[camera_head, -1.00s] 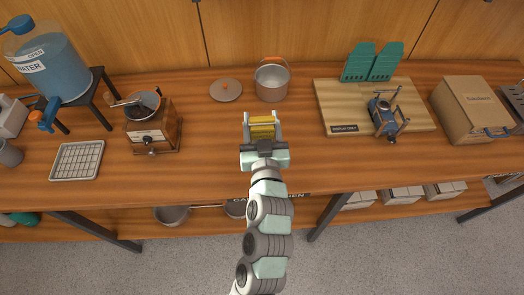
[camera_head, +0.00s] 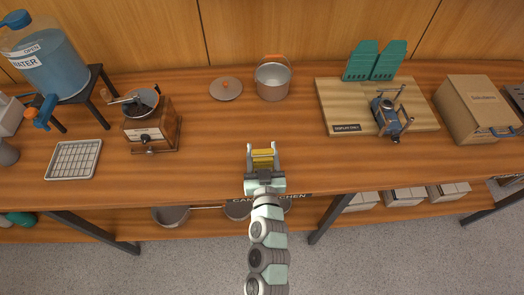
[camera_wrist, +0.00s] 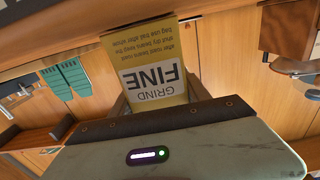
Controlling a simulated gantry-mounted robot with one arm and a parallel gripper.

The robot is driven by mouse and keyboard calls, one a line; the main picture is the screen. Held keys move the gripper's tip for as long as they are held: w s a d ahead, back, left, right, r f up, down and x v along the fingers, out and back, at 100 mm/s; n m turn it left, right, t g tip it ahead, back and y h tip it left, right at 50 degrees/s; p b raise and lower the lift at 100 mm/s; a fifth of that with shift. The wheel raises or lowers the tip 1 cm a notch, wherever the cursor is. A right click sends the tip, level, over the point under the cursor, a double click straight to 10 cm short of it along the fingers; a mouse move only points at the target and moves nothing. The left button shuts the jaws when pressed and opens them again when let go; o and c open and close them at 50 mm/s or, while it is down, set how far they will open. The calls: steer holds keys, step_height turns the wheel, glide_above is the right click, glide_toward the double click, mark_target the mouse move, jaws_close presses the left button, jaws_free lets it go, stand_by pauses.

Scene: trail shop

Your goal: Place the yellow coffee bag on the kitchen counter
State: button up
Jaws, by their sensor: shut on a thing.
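The yellow coffee bag (camera_head: 263,158) is between the fingers of my gripper (camera_head: 263,152), which is shut on it. In the head view the bag is over the front middle of the wooden counter (camera_head: 215,150); whether it touches the surface I cannot tell. In the wrist view the bag (camera_wrist: 152,75) shows a label reading "GRIND FINE", upside down in the picture.
A metal pot (camera_head: 273,80) and its lid (camera_head: 226,89) stand behind the bag. A coffee grinder (camera_head: 150,125) and a wire rack (camera_head: 74,159) are at left. A wooden board (camera_head: 335,100) with a small stove (camera_head: 386,115) is at right. The counter around the bag is clear.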

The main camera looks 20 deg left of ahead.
steer(key=shift+f, duration=0.15)
steer(key=o, duration=1.6)
steer(key=shift+c, duration=0.2)
